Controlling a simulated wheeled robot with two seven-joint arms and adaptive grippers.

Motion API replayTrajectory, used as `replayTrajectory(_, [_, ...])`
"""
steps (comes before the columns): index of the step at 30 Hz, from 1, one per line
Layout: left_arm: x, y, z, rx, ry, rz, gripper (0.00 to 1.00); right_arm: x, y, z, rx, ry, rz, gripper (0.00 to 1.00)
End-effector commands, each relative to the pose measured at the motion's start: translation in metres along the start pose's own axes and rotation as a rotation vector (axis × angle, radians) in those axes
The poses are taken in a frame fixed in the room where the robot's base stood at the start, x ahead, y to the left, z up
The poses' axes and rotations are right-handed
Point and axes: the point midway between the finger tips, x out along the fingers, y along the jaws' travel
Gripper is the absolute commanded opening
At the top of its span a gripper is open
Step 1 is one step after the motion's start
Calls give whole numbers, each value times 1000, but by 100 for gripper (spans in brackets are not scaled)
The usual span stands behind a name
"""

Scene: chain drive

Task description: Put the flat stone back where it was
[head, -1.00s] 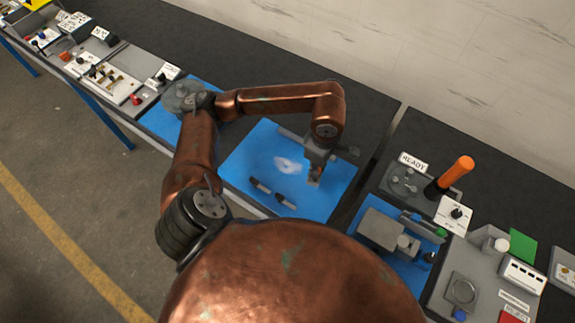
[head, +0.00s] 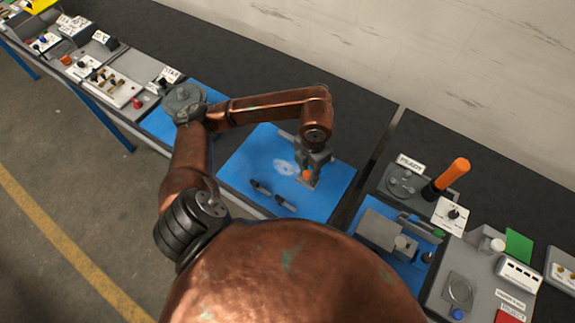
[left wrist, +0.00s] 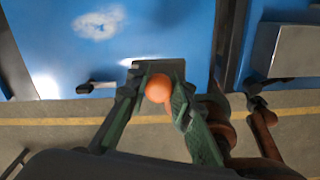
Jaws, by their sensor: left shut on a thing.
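A flat dark grey plate with an orange ball knob, which looks to be the flat stone, sits at my left gripper (head: 308,177). In the left wrist view the orange knob is between the two green-grey fingers (left wrist: 157,95), and the plate (left wrist: 174,68) shows beyond it. The gripper is shut on the knob. The plate is over the blue mat (head: 240,165), near its right half. I cannot tell whether it touches the mat. A pale mark (head: 284,167) lies on the mat left of the gripper. My right gripper is not in view.
Two dark-handled tools (head: 260,187) (head: 285,203) lie on the mat's near part. A grey bar is partly hidden behind my wrist. A gap separates this bench from the right one, with a grey block (head: 380,230) and an upright orange handle (head: 452,175).

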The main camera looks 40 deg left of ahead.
Motion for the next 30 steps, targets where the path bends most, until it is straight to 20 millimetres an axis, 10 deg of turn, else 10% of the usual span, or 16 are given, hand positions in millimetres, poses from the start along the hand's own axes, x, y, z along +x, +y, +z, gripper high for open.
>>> replayTrajectory(15, [64, 104, 16, -4, 5, 0, 0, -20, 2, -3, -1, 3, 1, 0])
replayTrajectory(30, [108, 128, 20, 0, 4, -3, 0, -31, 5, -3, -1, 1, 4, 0])
